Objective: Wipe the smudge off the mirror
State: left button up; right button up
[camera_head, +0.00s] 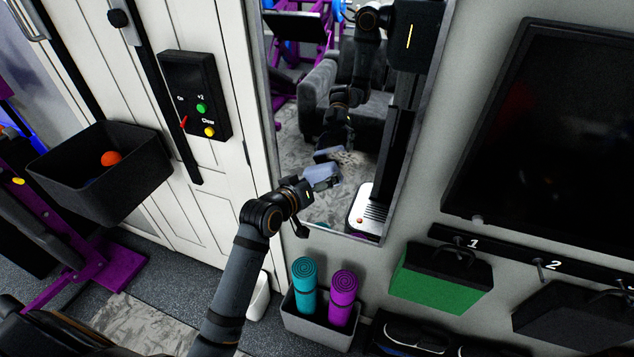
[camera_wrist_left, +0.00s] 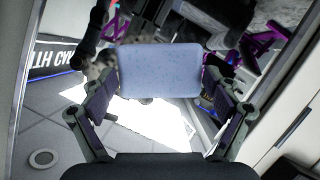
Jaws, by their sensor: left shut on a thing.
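The mirror (camera_head: 284,125) is a tall framed panel on the wall in the head view. A brownish speckled smudge (camera_head: 352,159) shows on its glass, just up and right of my left gripper (camera_head: 313,183). That gripper is shut on a pale blue-grey sponge (camera_head: 322,174) and holds it up at the mirror. In the left wrist view the sponge (camera_wrist_left: 160,70) sits between both fingers, its flat face showing. I cannot tell whether the sponge touches the glass. The smudge is not clear in the wrist view. My right gripper is not in view.
A planter-like bin with teal (camera_head: 304,285) and purple (camera_head: 343,299) rolled mats stands below the mirror. A black wall basket (camera_head: 103,177) and button panel (camera_head: 196,96) are left. A dark screen (camera_head: 550,125) and green box (camera_head: 440,280) are right.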

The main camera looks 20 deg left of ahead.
pick_arm(q)
jog(key=shift+w, duration=0.65)
jog(key=shift+w, duration=0.35)
dwell(0.3)
jog(key=shift+s+d+r+p, duration=0.15)
jog(key=shift+d+p, duration=0.6)
jog(key=shift+d, duration=1.15)
